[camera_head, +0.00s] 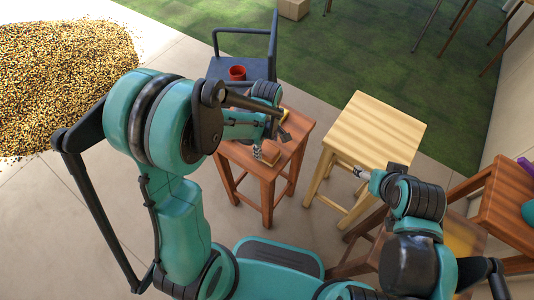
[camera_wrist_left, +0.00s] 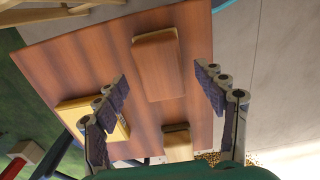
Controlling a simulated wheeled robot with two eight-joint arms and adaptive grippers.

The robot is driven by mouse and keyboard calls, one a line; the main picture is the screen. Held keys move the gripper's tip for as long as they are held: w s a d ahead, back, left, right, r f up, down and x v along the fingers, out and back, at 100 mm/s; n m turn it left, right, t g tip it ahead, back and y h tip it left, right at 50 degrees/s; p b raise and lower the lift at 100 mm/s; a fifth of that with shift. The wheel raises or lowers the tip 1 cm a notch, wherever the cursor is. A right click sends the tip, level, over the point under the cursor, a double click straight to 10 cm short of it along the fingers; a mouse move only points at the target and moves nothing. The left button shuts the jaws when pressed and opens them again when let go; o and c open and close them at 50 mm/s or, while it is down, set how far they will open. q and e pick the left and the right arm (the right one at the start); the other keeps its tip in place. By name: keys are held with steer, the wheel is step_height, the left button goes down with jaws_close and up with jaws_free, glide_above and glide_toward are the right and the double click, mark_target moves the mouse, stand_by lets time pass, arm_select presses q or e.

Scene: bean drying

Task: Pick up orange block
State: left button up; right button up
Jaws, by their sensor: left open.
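The orange block, orange-brown and wooden, lies on a reddish-brown stool (camera_head: 295,122). In the left wrist view the block (camera_wrist_left: 157,66) lies flat ahead of the fingertips, in line with the gap between them. In the head view the block (camera_head: 271,158) is partly hidden by my left gripper (camera_head: 271,144). That gripper is open and empty above the stool top; its two fingers stand apart in the left wrist view (camera_wrist_left: 160,74). My right gripper (camera_head: 362,173) is in front of a light wooden stool; its jaw gap cannot be made out.
A yellow block (camera_wrist_left: 88,117) and a tan block (camera_wrist_left: 178,145) lie on the same stool. A dark chair (camera_head: 238,68) with a red mug (camera_head: 237,73) stands behind. The light stool (camera_head: 375,125) has a bare top. Beans (camera_head: 60,80) are spread at far left.

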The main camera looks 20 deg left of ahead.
arm_select(q)
step_height(320, 180, down, 3)
steer(key=shift+r+b, duration=0.1)
steer(key=shift+b, duration=0.3)
steer(key=shift+c, duration=0.7)
steer(key=c, duration=1.3)
steer(key=shift+o, duration=0.2)
steer(key=shift+r, duration=0.1)
steer(key=shift+r+p, duration=0.35)
steer(key=shift+r, duration=0.2)
steer(key=r, duration=0.1)
steer(key=r+p, duration=0.1)
steer(key=d+r+p, duration=0.1)
steer(key=shift+s+r, duration=0.3)
steer(key=shift+r, duration=0.1)
steer(key=s+d+r+p, duration=0.3)
steer(key=s+d+r, duration=0.3)
steer(key=d, duration=0.3)
steer(key=shift+w, duration=0.1)
